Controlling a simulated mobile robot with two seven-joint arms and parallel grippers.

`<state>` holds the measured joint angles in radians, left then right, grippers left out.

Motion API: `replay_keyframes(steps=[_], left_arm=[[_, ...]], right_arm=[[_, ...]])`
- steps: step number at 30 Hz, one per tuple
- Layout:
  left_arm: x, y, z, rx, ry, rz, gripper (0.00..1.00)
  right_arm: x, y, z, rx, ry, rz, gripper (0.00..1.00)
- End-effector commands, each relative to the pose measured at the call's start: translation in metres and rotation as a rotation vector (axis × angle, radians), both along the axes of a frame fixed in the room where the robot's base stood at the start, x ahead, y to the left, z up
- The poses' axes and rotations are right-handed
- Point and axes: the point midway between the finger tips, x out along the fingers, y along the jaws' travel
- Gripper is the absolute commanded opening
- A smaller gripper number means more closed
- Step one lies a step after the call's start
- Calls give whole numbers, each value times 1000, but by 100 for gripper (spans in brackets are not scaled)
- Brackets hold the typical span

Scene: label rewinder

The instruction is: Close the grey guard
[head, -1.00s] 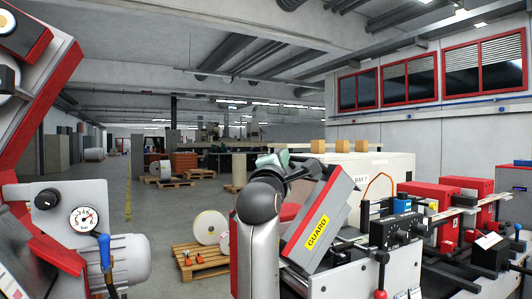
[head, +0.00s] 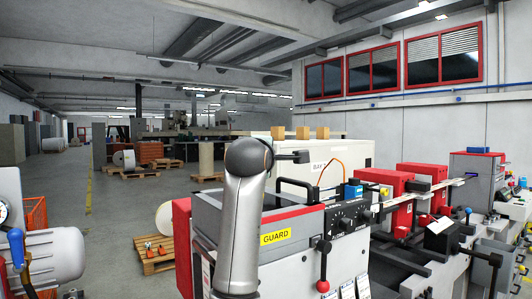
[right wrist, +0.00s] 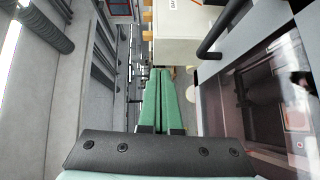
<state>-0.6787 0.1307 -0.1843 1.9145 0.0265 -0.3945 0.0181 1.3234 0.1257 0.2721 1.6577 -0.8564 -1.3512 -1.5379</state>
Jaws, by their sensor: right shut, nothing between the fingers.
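The grey guard (head: 303,228), with its yellow "GUARD" label (head: 276,237), lies low and nearly level on the machine in the head view. My right arm stands in front and hides the guard's left part. Any narrow gap under the guard is too small to tell. My right gripper (right wrist: 161,72) shows in the right wrist view with its green fingers together and nothing between them. My left gripper is in neither view.
A black control panel (head: 348,217) and a red-knobbed lever (head: 323,265) are right of the guard. Red machine units (head: 391,184) stand farther right. A grey motor (head: 55,257) is at the left. Open floor with a wooden pallet (head: 153,254) lies between.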

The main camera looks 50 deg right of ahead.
Motion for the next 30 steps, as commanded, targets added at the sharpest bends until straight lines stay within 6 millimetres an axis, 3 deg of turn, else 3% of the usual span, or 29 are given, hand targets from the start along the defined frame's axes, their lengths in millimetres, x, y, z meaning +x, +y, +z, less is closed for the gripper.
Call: replay_keyframes(steps=[15, 30], left_arm=[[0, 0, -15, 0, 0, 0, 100], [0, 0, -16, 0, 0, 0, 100]], right_arm=[[-11, -33, -38, -1, 2, -2, 0], [-12, -38, -44, -1, -1, 0, 0]])
